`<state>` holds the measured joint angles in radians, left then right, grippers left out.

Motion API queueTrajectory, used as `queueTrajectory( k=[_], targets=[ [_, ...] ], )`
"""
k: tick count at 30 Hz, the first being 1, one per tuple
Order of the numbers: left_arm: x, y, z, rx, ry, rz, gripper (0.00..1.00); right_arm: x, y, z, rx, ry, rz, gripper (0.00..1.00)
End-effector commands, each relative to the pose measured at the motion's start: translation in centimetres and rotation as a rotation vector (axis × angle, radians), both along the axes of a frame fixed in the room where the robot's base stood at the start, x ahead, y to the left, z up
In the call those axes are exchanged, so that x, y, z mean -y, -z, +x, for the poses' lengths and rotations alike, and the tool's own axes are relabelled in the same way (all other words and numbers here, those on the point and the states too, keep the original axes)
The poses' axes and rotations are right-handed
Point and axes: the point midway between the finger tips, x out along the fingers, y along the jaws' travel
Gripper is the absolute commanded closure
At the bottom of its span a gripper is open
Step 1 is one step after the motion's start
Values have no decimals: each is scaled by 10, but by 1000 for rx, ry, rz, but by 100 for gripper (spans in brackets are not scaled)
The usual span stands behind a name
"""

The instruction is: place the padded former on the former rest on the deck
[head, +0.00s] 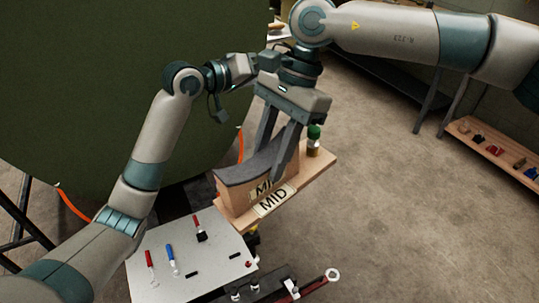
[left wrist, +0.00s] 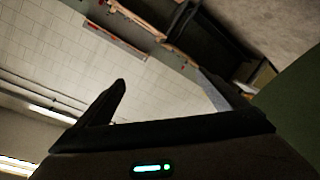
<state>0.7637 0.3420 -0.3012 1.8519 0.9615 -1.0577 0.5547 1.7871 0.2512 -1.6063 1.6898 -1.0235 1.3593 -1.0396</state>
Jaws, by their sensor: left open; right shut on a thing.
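The padded former (head: 238,193) is a wooden block with a dark, concave pad on top and a MID label on its side. My right gripper (head: 270,162) points down from above, shut on the former at its padded edge. The former is right at the wooden former rest (head: 318,172), whose own MID label (head: 273,200) shows just below the former's label. I cannot tell whether the former's underside touches the rest. My left gripper (left wrist: 165,100) is open and empty in the left wrist view; its fingers are not clear in the head view.
A green-capped bottle (head: 313,141) stands on the board behind the former. A pale tray (head: 180,262) with red and blue tools lies in front. A large green curved panel (head: 100,80) fills the left. A low wooden shelf (head: 490,150) with small parts stands at right, beyond open floor.

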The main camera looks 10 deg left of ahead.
Motion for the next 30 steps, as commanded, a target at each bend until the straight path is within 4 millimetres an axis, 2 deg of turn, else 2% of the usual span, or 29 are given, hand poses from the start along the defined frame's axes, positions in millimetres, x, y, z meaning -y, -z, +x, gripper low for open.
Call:
queueTrajectory(
  k=[1, 6, 14, 23, 30],
  targets=[
    [-3, 23, 5, -18, -21, 2, 8, 0, -1, 0, 0, 1, 2, 100],
    [-15, 93, 19, -56, -90, 29, 8, 0, -1, 0, 0, 1, 2, 100],
    [-33, 201, 21, -112, -180, 95, 8, 0, -1, 0, 1, 1, 1, 100],
    [-52, 324, -3, -178, -257, 199, 8, 0, -1, 0, 1, 0, 2, 100],
    [-66, 418, -40, -229, -294, 296, 8, 0, -1, 0, 1, 1, 1, 100]
  ],
)
